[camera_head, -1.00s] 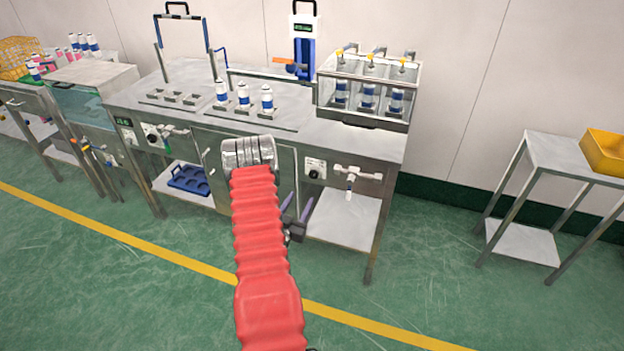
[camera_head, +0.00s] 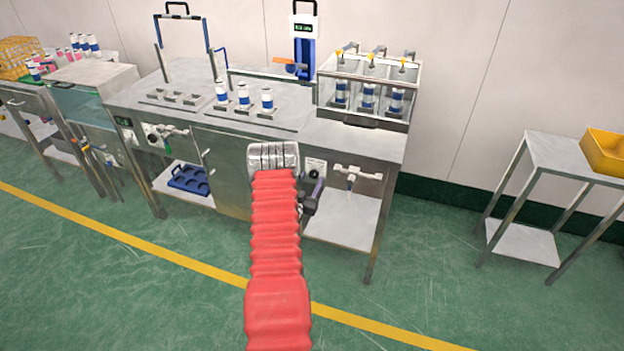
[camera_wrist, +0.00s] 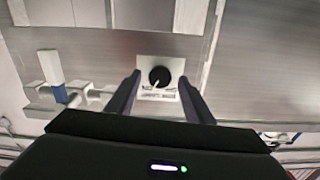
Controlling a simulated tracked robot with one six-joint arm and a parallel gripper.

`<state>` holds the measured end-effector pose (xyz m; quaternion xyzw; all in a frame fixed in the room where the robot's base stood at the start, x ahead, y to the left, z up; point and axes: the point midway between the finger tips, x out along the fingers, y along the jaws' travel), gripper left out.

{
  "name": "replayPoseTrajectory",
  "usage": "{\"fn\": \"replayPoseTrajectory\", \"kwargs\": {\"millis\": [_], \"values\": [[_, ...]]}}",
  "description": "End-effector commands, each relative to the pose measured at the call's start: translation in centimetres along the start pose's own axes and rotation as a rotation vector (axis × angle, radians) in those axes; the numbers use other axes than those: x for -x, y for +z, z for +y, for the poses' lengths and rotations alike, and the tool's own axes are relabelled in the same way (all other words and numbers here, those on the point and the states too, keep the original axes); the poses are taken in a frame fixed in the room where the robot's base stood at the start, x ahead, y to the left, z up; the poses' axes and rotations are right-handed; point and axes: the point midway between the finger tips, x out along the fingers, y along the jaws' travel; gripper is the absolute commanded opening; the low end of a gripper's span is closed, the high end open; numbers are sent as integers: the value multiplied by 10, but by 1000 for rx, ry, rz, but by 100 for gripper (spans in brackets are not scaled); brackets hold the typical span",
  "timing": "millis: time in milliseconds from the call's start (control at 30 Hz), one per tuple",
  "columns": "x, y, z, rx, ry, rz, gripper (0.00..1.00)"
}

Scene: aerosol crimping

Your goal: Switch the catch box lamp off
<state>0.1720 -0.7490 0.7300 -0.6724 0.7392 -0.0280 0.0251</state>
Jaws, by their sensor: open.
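A round black knob (camera_wrist: 159,76) with a pale pointer mark sits on a white label plate (camera_wrist: 160,98) on the steel front panel. The plate's lettering is too small to read for sure. In the head view the plate (camera_head: 315,167) is on the bench front, below the clear box. My gripper (camera_wrist: 160,87) is open, with its two dark fingers on either side of the plate and the knob between them, near the tips. Whether a finger touches the knob cannot be told. In the head view my arm partly hides the gripper (camera_head: 317,190).
A pipe valve (camera_head: 356,175) sticks out of the panel to the right of the plate. A clear box (camera_head: 368,88) with blue-banded cans stands on the bench top. Another knob (camera_head: 152,138) is at the panel's left. The floor in front is clear.

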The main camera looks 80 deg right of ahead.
Motion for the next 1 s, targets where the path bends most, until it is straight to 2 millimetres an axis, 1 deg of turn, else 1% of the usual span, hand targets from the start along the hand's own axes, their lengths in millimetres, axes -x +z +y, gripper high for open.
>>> {"fn": "replayPoseTrajectory", "kwargs": {"millis": [100,200,533,1000], "values": [[-12,1,0,1,0,0,48],[-18,1,0,1,-1,-1,48],[-21,0,0,1,-1,-1,48],[-21,0,-1,1,-1,-1,15]]}}
